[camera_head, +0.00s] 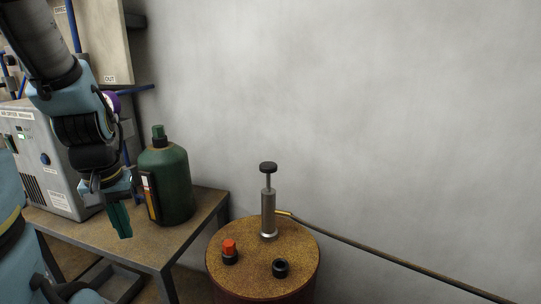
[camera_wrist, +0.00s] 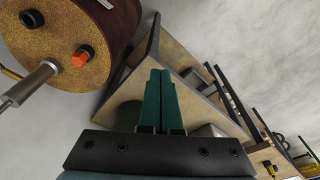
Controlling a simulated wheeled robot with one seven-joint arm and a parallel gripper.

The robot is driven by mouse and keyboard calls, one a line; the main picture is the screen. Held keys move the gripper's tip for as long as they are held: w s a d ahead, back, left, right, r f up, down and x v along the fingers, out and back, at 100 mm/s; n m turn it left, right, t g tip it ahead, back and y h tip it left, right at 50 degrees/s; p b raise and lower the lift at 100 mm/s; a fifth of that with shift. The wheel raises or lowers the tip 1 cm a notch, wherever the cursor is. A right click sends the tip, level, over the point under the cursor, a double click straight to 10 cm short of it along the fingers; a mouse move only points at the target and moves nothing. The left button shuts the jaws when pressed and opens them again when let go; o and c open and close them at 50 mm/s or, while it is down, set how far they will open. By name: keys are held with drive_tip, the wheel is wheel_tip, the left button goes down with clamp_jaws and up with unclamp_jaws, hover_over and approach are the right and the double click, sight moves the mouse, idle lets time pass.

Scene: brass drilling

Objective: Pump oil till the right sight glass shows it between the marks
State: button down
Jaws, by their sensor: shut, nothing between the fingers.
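The oil pump (camera_head: 268,208) stands upright on top of a rusty drum (camera_head: 246,257), with its black knob (camera_head: 268,167) raised on a thin rod. In the wrist view part of the pump's metal barrel (camera_wrist: 33,83) shows at the left edge. My gripper (camera_head: 122,222) hangs to the left of the drum, in front of the green bottle, apart from the pump. Its green fingers (camera_wrist: 160,85) are together and empty. No sight glass can be made out in either view.
A green bottle (camera_head: 168,180) and a grey machine (camera_head: 57,160) stand on a table (camera_head: 150,250) at the left. A red cap (camera_head: 229,247) and a black fitting (camera_head: 280,267) sit on the drum. A hose (camera_head: 390,261) runs right from the pump.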

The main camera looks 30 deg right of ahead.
drive_tip(key=w+d+r+m+b, duration=0.15)
drive_tip(key=w+d+r, duration=0.25)
drive_tip(key=w+d, duration=0.4)
wheel_tip(320, 180, up, 15)
drive_tip(key=m+h+b, duration=0.1)
drive_tip(key=m+h, duration=0.1)
drive_tip(key=m, duration=0.4)
hover_over(269, 164)
drive_tip(key=s+a, duration=0.2)
drive_tip(key=s, duration=0.1)
drive_tip(key=shift+w+f+t, duration=0.1)
drive_tip(key=shift+f+t, duration=0.1)
drive_tip(key=shift+t, duration=0.2)
drive_tip(key=shift+f, duration=0.1)
drive_tip(key=p+x, duration=0.1)
drive_tip(key=x, duration=0.3)
drive_tip(key=p+x, duration=0.1)
drive_tip(key=x, duration=0.7)
drive_tip(key=shift+a+f+p, duration=0.2)
drive_tip(key=shift+a+p, duration=0.2)
drive_tip(key=shift+f, duration=0.75)
drive_tip(key=shift+f, duration=0.1)
